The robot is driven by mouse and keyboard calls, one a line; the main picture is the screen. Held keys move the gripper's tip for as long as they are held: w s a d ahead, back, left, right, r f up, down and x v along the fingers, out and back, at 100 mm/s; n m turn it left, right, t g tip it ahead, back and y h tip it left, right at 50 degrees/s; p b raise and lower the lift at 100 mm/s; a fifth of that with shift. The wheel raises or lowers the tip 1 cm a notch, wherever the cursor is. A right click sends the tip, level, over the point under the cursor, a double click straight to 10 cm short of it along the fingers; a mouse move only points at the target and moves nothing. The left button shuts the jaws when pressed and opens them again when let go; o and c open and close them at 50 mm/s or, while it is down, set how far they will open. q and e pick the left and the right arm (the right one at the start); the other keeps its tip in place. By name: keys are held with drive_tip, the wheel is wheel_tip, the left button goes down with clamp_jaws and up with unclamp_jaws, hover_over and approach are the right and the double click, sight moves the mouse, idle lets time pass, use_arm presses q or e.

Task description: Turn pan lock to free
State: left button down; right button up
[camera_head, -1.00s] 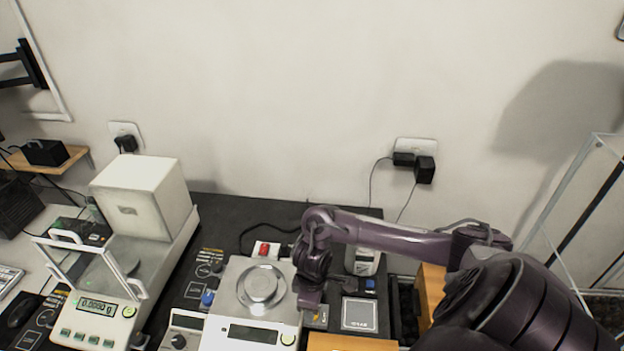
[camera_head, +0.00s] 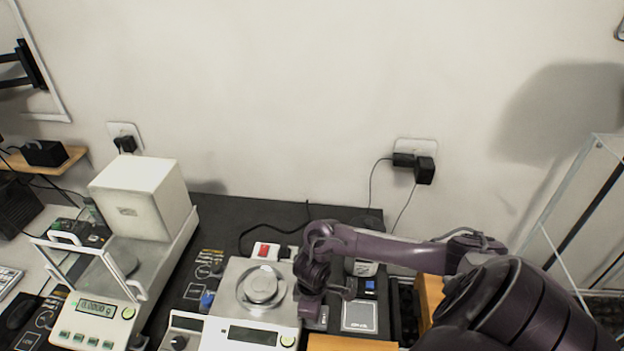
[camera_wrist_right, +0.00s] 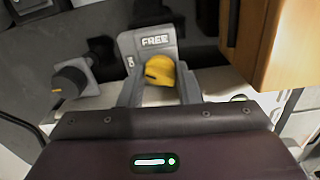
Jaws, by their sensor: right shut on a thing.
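The pan lock is a yellow knob (camera_wrist_right: 160,72) on a grey plate (camera_wrist_right: 150,42) marked FREE, seen in the right wrist view. My right gripper (camera_wrist_right: 160,92) is shut on the knob, one finger on each side. Another marking left of the knob is partly hidden. In the head view my right gripper (camera_head: 312,312) points down just right of the middle balance (camera_head: 236,282). The arm hides the knob there. My left gripper is not in view.
A balance with a white box-shaped housing (camera_head: 138,200) and glass draft shield stands at left. A wooden block (camera_wrist_right: 275,40) is close on the right in the wrist view; a black knob (camera_wrist_right: 72,82) is at left. Adapters (camera_head: 424,170) hang from the wall socket.

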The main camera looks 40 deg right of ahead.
drive_tip(key=shift+r+m+p, duration=0.25)
drive_tip(key=shift+m+p, duration=0.35)
drive_tip(key=shift+p, duration=0.6)
drive_tip(key=shift+f, duration=0.25)
drive_tip(key=o, duration=1)
drive_tip(key=shift+c, duration=0.2)
drive_tip(key=shift+r, duration=3.9)
drive_tip(key=shift+c, duration=0.3)
